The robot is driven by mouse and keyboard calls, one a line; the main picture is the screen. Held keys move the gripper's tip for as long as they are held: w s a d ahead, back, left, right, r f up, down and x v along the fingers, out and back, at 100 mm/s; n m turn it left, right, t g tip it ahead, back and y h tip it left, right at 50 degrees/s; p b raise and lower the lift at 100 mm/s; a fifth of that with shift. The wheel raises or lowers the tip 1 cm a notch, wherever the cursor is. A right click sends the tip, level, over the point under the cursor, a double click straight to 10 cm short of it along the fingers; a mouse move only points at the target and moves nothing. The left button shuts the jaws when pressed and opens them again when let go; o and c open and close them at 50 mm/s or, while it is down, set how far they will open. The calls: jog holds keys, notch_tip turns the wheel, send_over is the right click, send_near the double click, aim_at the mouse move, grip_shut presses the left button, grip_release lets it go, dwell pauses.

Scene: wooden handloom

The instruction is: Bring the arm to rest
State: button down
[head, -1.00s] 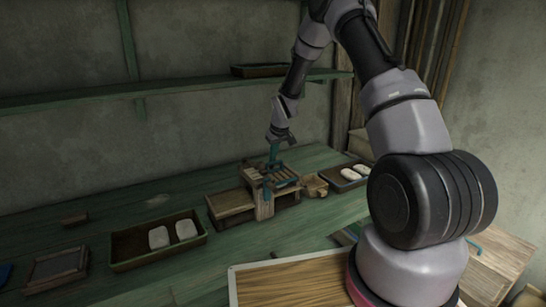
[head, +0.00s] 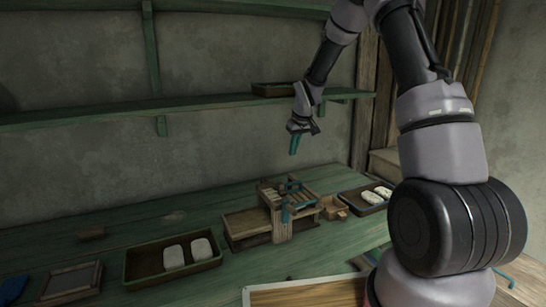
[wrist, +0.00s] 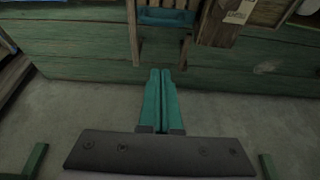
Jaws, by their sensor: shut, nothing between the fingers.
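My gripper (head: 295,144) is in the air above the wooden handloom (head: 282,222), in front of the back wall. Its teal fingers are together with nothing between them, and they point down. In the wrist view the two closed fingers (wrist: 161,100) lie side by side, apart from the loom. Part of the loom, with a teal piece (wrist: 165,17), shows at the top of that view.
The loom stands on a green bench (head: 100,236). A tray (head: 130,268) with two white pieces is left of it, and another tray (head: 350,198) with white pieces is right. A shelf (head: 200,107) holding a dark tray (head: 272,89) runs along the wall.

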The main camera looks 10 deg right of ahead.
jog(key=s+d+r+m+t, duration=0.2)
jog(key=s+d+r+m, duration=0.1)
jog(key=s+r, duration=1.45)
jog(key=s+r+m, duration=0.2)
jog(key=s+r, duration=0.1)
jog(key=s, duration=0.7)
jog(key=s+d+r+m+t, duration=0.1)
jog(key=s+r, duration=0.3)
jog(key=s, duration=0.6)
jog(key=shift+r+m+y, duration=0.25)
jog(key=shift+m+y, duration=0.15)
jog(key=shift+m, duration=0.4)
